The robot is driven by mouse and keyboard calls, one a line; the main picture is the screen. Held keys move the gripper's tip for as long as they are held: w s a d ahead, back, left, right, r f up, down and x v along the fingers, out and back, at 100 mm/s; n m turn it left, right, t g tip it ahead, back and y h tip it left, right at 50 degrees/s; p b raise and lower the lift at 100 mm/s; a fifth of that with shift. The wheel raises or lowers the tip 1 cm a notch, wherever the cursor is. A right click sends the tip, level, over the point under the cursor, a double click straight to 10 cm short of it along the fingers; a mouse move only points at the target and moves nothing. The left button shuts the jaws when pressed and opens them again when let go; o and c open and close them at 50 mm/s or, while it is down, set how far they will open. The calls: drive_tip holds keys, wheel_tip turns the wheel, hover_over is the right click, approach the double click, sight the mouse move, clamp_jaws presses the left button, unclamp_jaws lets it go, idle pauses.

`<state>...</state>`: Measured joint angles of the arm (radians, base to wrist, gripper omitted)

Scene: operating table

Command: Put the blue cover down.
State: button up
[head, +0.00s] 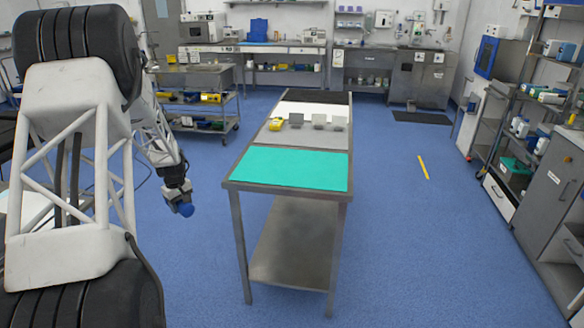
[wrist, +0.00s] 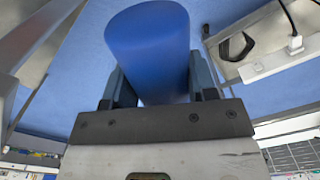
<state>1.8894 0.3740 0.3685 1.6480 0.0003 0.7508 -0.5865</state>
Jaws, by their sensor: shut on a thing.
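The blue cover (wrist: 148,45) is a smooth, rounded blue piece. In the wrist view it sits between the two fingers of my gripper (wrist: 155,85), which is shut on it. In the head view the blue cover (head: 186,210) shows small at the lower tip of my gripper (head: 179,194). My gripper hangs over the floor to the left of the table, apart from it. The fingers hide part of the cover's sides.
The steel table (head: 232,184) stands in the middle, with a bare teal mat (head: 290,168) at its near end. Behind the mat are a yellow item (head: 276,125) and several grey blocks (head: 319,120). A steel cart (head: 230,107) stands at the back left.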

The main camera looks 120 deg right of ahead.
drive_tip(key=s+a+r+m, duration=0.1)
drive_tip(key=s+a+r, duration=0.2)
drive_tip(key=s+a, duration=0.3)
drive_tip(key=s+a+r+m, duration=0.1)
drive_tip(key=s+a+r, duration=0.2)
drive_tip(key=s, duration=1.3)
drive_tip(key=s+a+r+m, duration=0.1)
drive_tip(key=s+a+r, duration=0.2)
drive_tip(key=s+a, duration=0.6)
drive_tip(key=s, duration=0.2)
drive_tip(key=shift+s+a+r, duration=0.3)
drive_tip(key=shift+s, duration=0.1)
drive_tip(key=shift+d, duration=0.1)
hover_over(291, 174)
drive_tip(key=shift+d+f, duration=0.15)
drive_tip(key=shift+f, duration=0.6)
drive_tip(key=shift+f, duration=1.75)
drive_tip(key=shift+f, duration=0.1)
